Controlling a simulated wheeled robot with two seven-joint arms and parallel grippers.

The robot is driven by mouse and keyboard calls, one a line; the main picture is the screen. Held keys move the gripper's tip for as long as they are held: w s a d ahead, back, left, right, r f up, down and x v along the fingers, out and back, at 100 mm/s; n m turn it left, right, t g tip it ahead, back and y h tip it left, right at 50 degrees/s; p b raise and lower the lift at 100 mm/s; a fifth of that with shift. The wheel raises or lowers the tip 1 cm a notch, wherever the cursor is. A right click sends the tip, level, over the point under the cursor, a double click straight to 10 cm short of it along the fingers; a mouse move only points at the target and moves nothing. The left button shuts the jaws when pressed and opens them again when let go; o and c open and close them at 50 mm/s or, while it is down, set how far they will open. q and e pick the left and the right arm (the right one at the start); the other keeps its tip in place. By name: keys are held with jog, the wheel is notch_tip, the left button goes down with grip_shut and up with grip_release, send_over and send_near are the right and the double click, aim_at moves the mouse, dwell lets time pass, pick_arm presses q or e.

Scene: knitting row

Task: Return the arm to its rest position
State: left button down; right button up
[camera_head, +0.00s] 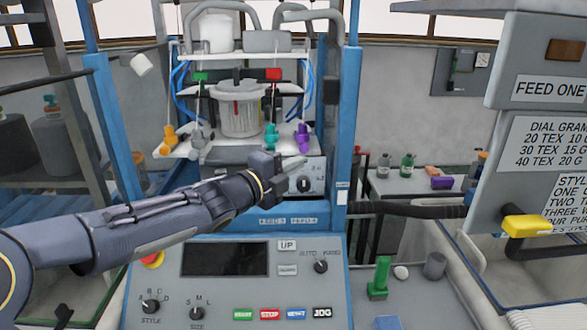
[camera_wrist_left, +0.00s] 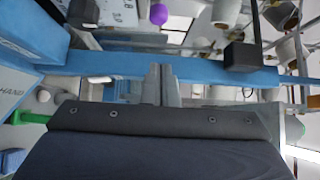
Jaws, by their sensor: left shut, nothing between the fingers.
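My left arm comes in from the left in the head view and reaches across in front of the knitting machine. My left gripper (camera_head: 300,162) is at the machine's front, before the small panel with a dark knob (camera_head: 304,184). Its fingers are shut with nothing between them. In the left wrist view the closed fingertips (camera_wrist_left: 161,72) lie in front of a blue beam (camera_wrist_left: 120,64). I cannot tell whether they touch it. My right gripper is not in view.
A control panel (camera_head: 232,282) with knobs and coloured buttons lies below the arm. Blue posts (camera_head: 346,120) flank the machine. Signs and a yellow handle (camera_head: 526,227) are on the right. A green object (camera_head: 380,277) stands on the lower right surface. A side table (camera_head: 412,186) holds bottles.

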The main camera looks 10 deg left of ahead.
pick_arm(q)
jog(key=s+a+f+n+g+y, duration=0.1)
jog(key=s+a+f+n+y, duration=0.35)
jog(key=s+a+n, duration=0.3)
jog(key=s+a+f+n+g+y, duration=0.1)
jog(key=s+a+f+n+y, duration=0.35)
jog(key=s+a+n, duration=0.35)
jog(key=s+d+f+n+g+h, duration=0.1)
jog(key=s+d+f+n+g, duration=0.3)
jog(key=s, duration=0.5)
jog(key=s+d+f+n+g+h, duration=0.2)
jog(key=s+f+n, duration=0.4)
jog(key=s, duration=0.4)
jog(key=shift+d+f+g+h, duration=0.3)
jog(key=shift+d+f+g, duration=0.3)
jog(key=shift+d+g, duration=0.45)
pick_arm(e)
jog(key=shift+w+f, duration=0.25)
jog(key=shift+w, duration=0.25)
pick_arm(q)
jog(key=shift+d+n, duration=0.1)
jog(key=shift+n, duration=0.15)
dwell(1.2)
